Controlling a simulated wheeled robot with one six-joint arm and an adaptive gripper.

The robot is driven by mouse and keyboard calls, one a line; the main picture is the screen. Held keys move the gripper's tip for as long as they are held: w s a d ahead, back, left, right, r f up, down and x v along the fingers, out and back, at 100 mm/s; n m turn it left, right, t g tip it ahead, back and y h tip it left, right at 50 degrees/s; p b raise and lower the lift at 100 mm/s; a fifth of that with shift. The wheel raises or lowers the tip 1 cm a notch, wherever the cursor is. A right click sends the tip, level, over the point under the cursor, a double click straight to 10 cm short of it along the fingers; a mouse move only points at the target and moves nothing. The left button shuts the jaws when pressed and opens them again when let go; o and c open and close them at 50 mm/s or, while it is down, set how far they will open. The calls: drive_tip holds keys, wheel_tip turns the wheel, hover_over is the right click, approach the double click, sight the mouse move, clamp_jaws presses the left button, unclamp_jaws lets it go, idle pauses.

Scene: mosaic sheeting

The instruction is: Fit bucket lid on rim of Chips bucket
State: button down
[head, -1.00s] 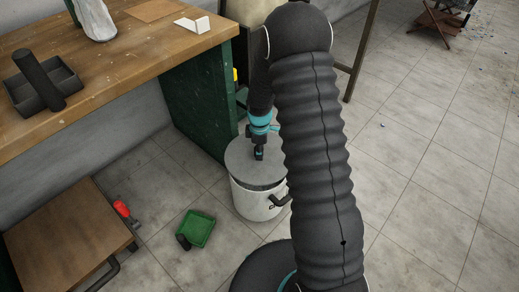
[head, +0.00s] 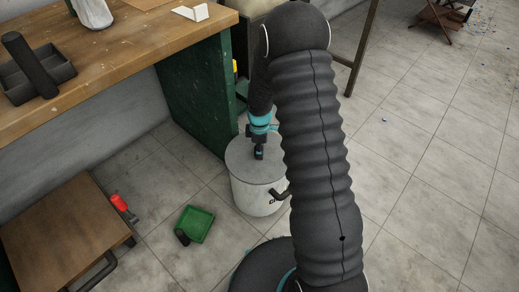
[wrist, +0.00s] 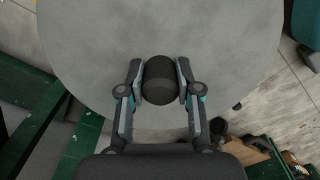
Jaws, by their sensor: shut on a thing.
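The grey round bucket lid (head: 240,160) lies over the top of the white Chips bucket (head: 256,196), which stands on the floor beside the green bench side. The lid looks level and covers the bucket mouth; I cannot tell whether its edge is seated all round. My gripper (head: 259,151) is above the lid, shut on its dark knob. In the wrist view the two fingers of my gripper (wrist: 160,82) close on both sides of the black knob (wrist: 158,80), with the lid (wrist: 90,45) filling the upper part. My arm hides the right part of lid and bucket.
A wooden workbench (head: 120,55) with a green side panel (head: 200,95) stands close behind the bucket. A green dustpan (head: 196,224), a red-handled tool (head: 119,203) and a low wooden table (head: 60,235) are at lower left. Tiled floor on the right is open.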

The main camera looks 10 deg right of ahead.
drive_tip(key=shift+f+b, duration=0.8)
drive_tip(key=shift+f, duration=0.35)
drive_tip(key=c, duration=0.7)
unclamp_jaws()
drive_tip(key=shift+r, duration=0.15)
wheel_tip(320, 180, up, 12)
drive_tip(key=shift+f, duration=0.1)
